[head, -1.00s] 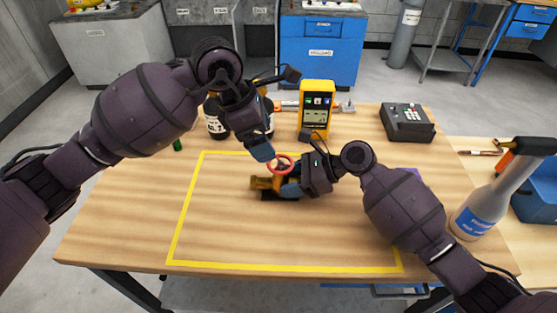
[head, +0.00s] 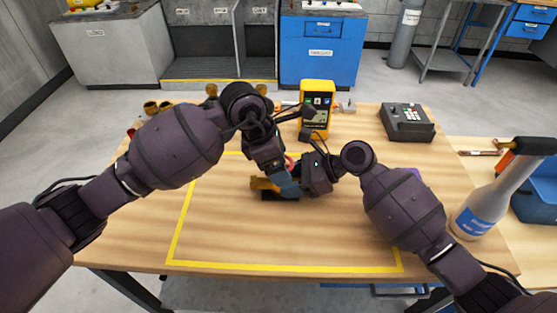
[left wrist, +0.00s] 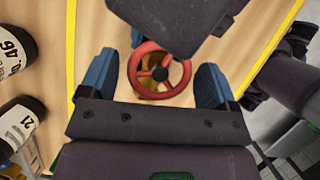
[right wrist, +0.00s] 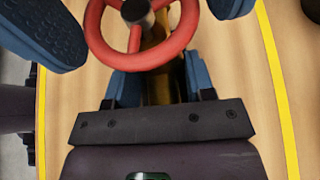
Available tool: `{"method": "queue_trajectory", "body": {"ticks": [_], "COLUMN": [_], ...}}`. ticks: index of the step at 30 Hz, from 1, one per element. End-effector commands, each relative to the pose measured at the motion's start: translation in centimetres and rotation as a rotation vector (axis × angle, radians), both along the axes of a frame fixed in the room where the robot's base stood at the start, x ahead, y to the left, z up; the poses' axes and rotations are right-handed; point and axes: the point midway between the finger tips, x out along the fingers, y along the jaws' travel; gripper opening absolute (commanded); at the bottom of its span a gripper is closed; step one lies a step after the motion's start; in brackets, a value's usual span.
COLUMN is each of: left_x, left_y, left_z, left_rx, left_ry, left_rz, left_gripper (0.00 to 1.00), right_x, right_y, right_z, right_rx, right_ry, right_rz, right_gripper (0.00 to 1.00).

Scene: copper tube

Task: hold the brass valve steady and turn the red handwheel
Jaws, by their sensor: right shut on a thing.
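The brass valve (head: 262,183) lies low over the table inside the yellow outline. My right gripper (right wrist: 160,85) is shut on its brass body (right wrist: 157,72), with one blue finger on each side. The red handwheel (head: 289,161) stands out from the valve, mostly hidden by my left gripper in the head view. In the left wrist view the handwheel (left wrist: 159,72) sits between the blue fingers of my left gripper (left wrist: 154,82). That gripper is open around the wheel, with a gap at the left finger and almost none at the right.
A yellow meter (head: 317,105) stands behind the grippers, with a dark keypad box (head: 407,121) at back right. Dark labelled bottles (left wrist: 18,125) stand beyond my left arm. The front of the yellow outline (head: 285,268) is clear.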

Motion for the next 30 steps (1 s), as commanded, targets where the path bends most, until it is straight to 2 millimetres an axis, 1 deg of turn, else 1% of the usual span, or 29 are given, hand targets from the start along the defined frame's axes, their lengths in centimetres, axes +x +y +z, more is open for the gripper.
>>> {"method": "queue_trajectory", "body": {"ticks": [1, 8, 14, 20, 26, 30], "left_x": [0.0, 0.0, -0.01, -0.05, -0.08, -0.14], "left_y": [0.0, 0.01, 0.01, 0.01, 0.02, -0.04], "left_z": [0.0, 0.02, 0.03, 0.04, 0.07, 0.05], "left_rx": [0.0, 0.0, 0.001, 0.003, 0.003, 0.001], "left_ry": [0.0, 0.0, -0.001, -0.002, -0.002, -0.002], "left_rz": [0.0, 0.0, 0.01, 0.076, 0.215, 0.343], "left_gripper": [0.75, 0.4, 0.4, 0.4, 0.4, 0.4], "right_x": [-0.05, -0.05, -0.05, -0.05, -0.04, -0.04], "right_y": [0.02, 0.02, 0.02, 0.02, 0.02, 0.02], "right_z": [-0.06, -0.07, -0.07, -0.08, -0.08, -0.08], "right_rx": [-0.001, -0.001, -0.001, -0.001, -0.001, -0.001], "right_ry": [0.002, 0.002, 0.001, 0.001, 0.001, 0.001], "right_rz": [0.001, 0.001, 0.0, 0.0, 0.0, 0.0], "right_gripper": [0.36, 0.36, 0.36, 0.36, 0.36, 0.36]}}
